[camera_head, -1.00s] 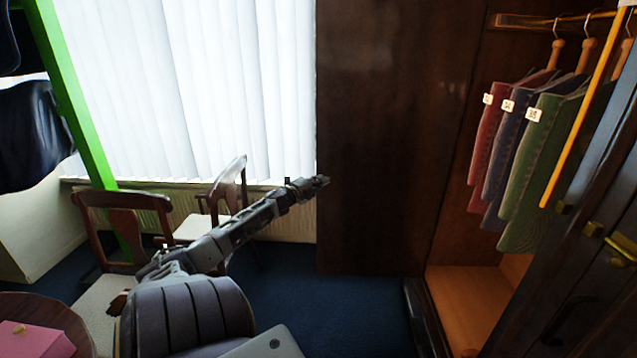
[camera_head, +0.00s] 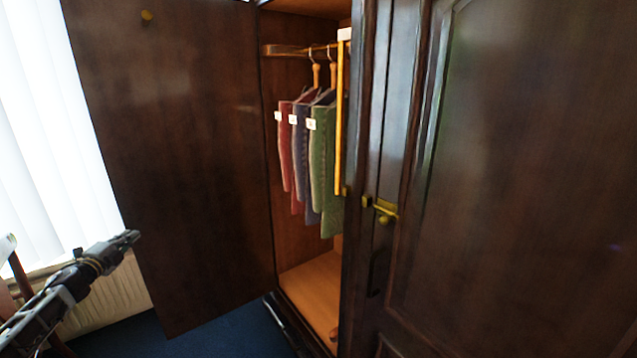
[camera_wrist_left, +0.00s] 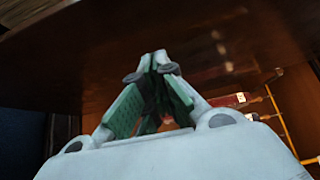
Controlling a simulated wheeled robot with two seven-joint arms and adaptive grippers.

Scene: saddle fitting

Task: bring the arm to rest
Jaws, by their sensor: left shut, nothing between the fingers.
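The door's dark brown panel fills much of the left wrist view behind the fingers. It cannot be told from the frames how close the fingertips are to it. My right gripper is not in either view.
Saddle cloths in red (camera_head: 285,145), blue (camera_head: 300,150) and green (camera_head: 323,150) hang on a rail inside the wardrobe. The wardrobe's right door (camera_head: 520,170) has a brass latch (camera_head: 383,210). Blue carpet (camera_head: 225,335) lies below, and a white blind (camera_head: 50,130) hangs at left.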

